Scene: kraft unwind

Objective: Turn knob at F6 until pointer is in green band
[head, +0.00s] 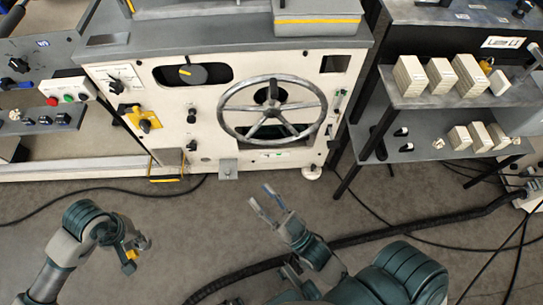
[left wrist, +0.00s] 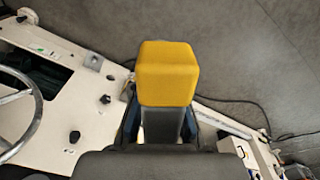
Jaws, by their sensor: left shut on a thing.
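The cream machine front (head: 215,110) carries several knobs. A black knob with a pointer and scale (head: 116,86) is at upper left, a yellow-and-black rotary switch (head: 146,122) below it. Small black knobs (head: 191,117) sit left of the handwheel; one also shows in the left wrist view (left wrist: 75,136). No F6 label is readable, and I cannot tell which knob has the green band. My left gripper (head: 138,250) is shut on a yellow block-ended thing (left wrist: 167,73), low in front of the machine, apart from it. My right gripper (head: 264,197) is open and empty above the floor.
A large spoked handwheel (head: 272,109) juts from the machine front. A shelf rack (head: 440,95) with cream boxes stands at right, a bench with switches (head: 40,118) at left. A black hose (head: 370,237) and cables cross the otherwise open floor.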

